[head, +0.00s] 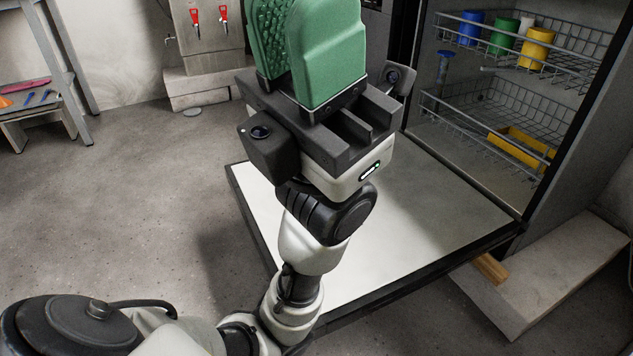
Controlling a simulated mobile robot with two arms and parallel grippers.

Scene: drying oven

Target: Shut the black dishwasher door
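The dishwasher door (440,200) is open and lies folded down, roughly level, with its pale inner panel facing up and a black rim around it. It joins the front of the dishwasher (521,200) at the right. My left gripper (303,25) is in front of me, above the door's far left part in the picture, with green fingers pointing up. My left arm hides the middle and near left of the door. My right gripper is not in view.
Inside the dishwasher are an upper wire rack (572,62) with blue, green, white and yellow cups and a lower rack (478,125) with a yellow item. A pale block (560,270) lies at lower right. A small bench (35,110) stands far left. Floor left of the door is clear.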

